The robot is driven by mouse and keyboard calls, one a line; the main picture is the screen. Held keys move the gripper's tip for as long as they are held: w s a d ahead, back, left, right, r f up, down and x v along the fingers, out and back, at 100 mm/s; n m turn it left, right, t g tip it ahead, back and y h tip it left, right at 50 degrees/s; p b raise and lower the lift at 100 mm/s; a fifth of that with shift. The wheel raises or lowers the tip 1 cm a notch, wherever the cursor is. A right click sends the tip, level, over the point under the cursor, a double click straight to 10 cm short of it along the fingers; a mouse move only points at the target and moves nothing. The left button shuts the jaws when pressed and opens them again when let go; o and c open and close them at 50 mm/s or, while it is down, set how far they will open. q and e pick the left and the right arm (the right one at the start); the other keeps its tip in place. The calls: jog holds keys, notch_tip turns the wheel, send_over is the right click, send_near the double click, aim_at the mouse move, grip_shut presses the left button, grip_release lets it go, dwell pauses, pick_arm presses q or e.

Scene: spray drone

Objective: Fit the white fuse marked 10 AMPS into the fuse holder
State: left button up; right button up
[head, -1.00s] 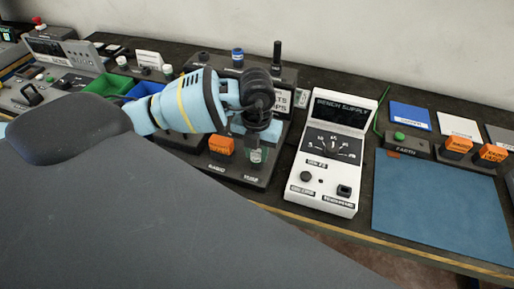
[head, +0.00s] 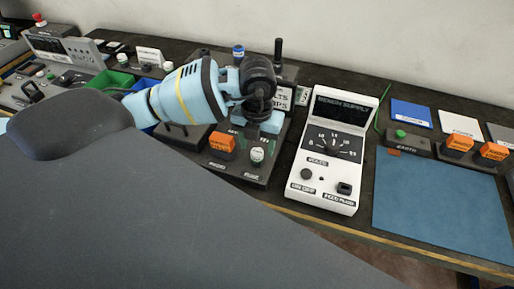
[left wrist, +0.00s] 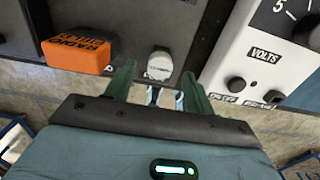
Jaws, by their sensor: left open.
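A white-topped round piece (head: 257,155), which looks like the white fuse, stands upright at the front right of the black panel (head: 232,172). Its marking is too small to read. It also shows in the left wrist view (left wrist: 160,65), seated at the panel, so the fuse holder under it is mostly hidden. My left gripper (left wrist: 158,82) is open, with its green fingers apart on either side of the white piece's near side and nothing held between them. In the head view my left gripper (head: 263,126) is just behind and above the piece, its fingers hidden. My right gripper is not in view.
An orange RADIO block (head: 221,144) stands close left of the white piece, also in the left wrist view (left wrist: 76,53). The white bench supply (head: 330,150) stands close on the right. A blue mat (head: 440,205) lies bare farther right.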

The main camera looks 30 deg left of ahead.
aim_at(257, 152)
pick_arm(q)
notch_tip(257, 152, up, 5)
jog(key=shift+r, duration=0.2)
dwell(0.9)
jog(key=shift+f, duration=0.1)
